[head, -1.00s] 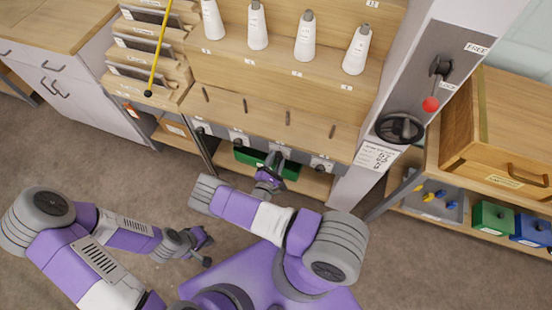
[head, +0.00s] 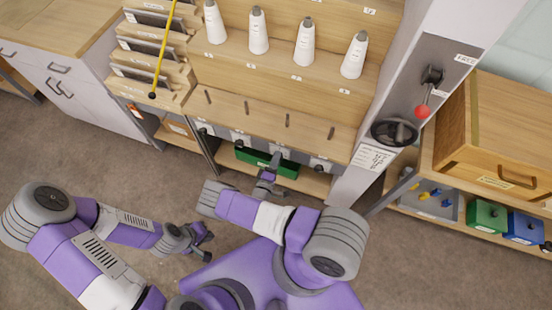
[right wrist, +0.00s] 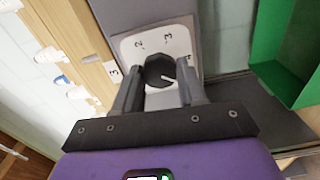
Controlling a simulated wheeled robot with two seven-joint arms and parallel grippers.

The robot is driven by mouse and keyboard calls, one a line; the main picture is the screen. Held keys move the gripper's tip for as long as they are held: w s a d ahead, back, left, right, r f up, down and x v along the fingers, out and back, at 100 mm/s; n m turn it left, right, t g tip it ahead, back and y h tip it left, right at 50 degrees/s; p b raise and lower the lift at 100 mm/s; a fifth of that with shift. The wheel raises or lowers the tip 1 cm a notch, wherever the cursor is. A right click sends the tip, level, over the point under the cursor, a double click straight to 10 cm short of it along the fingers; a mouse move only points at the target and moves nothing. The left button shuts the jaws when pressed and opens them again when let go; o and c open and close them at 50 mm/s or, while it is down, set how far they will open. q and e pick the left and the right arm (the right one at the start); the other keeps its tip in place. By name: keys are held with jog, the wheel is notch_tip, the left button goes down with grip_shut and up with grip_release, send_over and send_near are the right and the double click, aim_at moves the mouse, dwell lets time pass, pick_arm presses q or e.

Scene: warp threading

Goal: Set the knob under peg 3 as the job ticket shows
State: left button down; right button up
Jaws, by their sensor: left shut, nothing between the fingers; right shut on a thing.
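The knob under peg 3 (right wrist: 159,70) is dark and round, with a white pointer line, on a white plate (right wrist: 128,50) marked 2, 3 and another figure, perhaps 4. The line points right and slightly down in the right wrist view. My right gripper (right wrist: 160,92) is shut on this knob, one finger on each side. In the head view the right gripper (head: 272,168) is at the rail below peg 3 (head: 288,120) and mostly hides the knob. The job ticket (head: 373,158) hangs on the grey post; its figures are too small to read. My left gripper (head: 205,235) is shut and empty above the floor.
Other knobs (head: 240,139) line the rail on both sides. White cones (head: 304,42) stand on the shelf above. A green bin (head: 285,167) is below the rail. A black handwheel (head: 394,133) and a red-tipped lever (head: 422,111) are on the post.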

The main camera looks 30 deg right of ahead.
jog(key=shift+m, duration=2.3)
jog(key=o, duration=1.1)
jog(key=shift+c, duration=0.2)
jog(key=v, duration=0.7)
jog(key=shift+s+a, duration=0.2)
jog(key=shift+s, duration=0.05)
